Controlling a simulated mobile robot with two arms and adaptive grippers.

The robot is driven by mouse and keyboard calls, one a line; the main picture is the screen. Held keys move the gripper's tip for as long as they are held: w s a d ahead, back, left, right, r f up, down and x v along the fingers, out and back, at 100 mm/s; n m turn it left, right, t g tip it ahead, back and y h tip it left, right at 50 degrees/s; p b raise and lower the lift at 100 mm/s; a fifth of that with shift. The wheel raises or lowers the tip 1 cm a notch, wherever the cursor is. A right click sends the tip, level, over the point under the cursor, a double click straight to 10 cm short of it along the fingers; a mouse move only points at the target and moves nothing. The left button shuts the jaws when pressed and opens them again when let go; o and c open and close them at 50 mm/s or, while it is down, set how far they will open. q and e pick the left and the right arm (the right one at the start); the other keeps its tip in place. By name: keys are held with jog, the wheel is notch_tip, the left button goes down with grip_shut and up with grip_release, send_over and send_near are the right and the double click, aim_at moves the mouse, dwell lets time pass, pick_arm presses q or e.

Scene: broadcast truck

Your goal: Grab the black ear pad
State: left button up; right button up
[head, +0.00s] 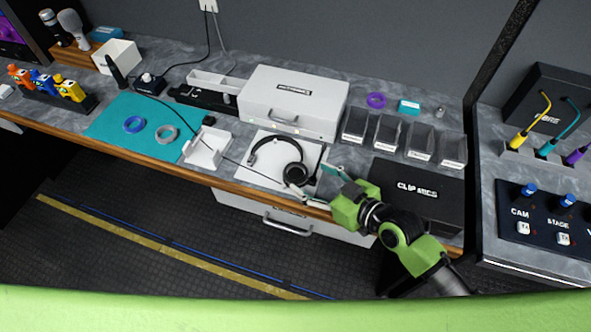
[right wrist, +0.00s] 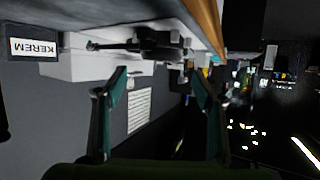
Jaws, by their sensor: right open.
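A black headset (head: 278,158) lies on a white square mat (head: 262,176) near the counter's front edge. Its round black ear pad (head: 296,174) is at the headband's right end. My right gripper (head: 316,186) is open, its green fingers just right of the ear pad and near the counter edge, with nothing visibly held. In the right wrist view, my right gripper's fingers (right wrist: 160,90) stand apart, and the dark headset (right wrist: 150,42) appears sideways beyond them. Whether a finger touches the ear pad is unclear. My left gripper is out of view.
A black CLIP MICS case (head: 417,188) is right of the mat. A white tray (head: 207,150) sits to the left. A drawer front (head: 285,222) is below the counter edge.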

aim_at(289, 167)
jog(key=shift+w+a+f, duration=0.15)
jog(key=shift+w+a, duration=0.2)
jog(key=shift+w+a+f+p, duration=0.15)
jog(key=shift+w+a+p, duration=0.1)
jog(key=shift+p, duration=0.1)
jog(key=shift+f+p+x, duration=0.15)
jog(key=shift+p+x, duration=0.1)
jog(key=shift+x, duration=0.75)
jog(key=shift+f+p+x, duration=0.15)
jog(key=shift+p+x, duration=0.05)
jog(key=shift+x, duration=0.8)
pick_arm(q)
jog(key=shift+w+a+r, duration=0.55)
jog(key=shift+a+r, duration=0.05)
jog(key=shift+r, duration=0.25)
pick_arm(e)
jog(key=shift+s+d+r, duration=0.1)
jog(key=shift+s, duration=0.05)
jog(key=c, duration=0.9)
